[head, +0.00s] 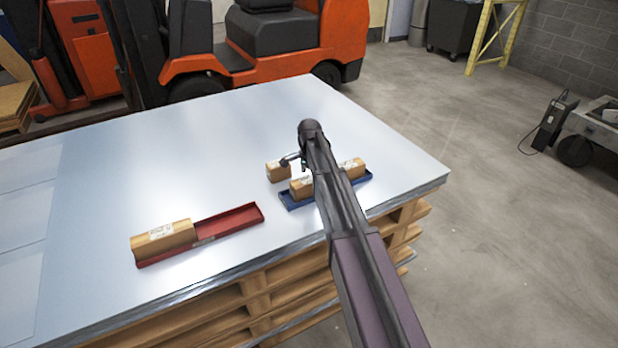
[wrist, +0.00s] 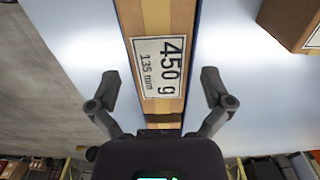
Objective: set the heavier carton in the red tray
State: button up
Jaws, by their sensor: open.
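The red tray (head: 228,222) lies at the table's front left. A tan carton (head: 165,238) sits in its left half; the right half is empty. The blue tray (head: 297,203) lies to the right, partly behind my arm. Tan carton surface (head: 302,187) shows in it on both sides of my arm; I cannot tell whether this is one carton or two. In the wrist view, a carton labelled 450 g, 135 mm (wrist: 160,60) lies in the blue tray. My gripper (wrist: 160,88) is open above it, one finger to each side, apart from it.
Another tan carton (head: 278,171) stands on the metal-topped table (head: 110,195) behind the blue tray; a carton (wrist: 288,22) shows at the wrist view's upper right. The table rests on wooden pallets (head: 265,295). An orange forklift (head: 290,40) stands behind. The table between the trays is clear.

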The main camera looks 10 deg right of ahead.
jog(key=shift+f+b, duration=0.8)
jog(key=shift+f, duration=0.35)
jog(key=c, duration=1.3)
jog(key=shift+o, duration=0.2)
jog(key=shift+r, duration=0.2)
notch_tip(320, 180, up, 9)
jog(key=p, duration=0.9)
jog(key=shift+f, duration=0.1)
jog(key=shift+d, duration=0.15)
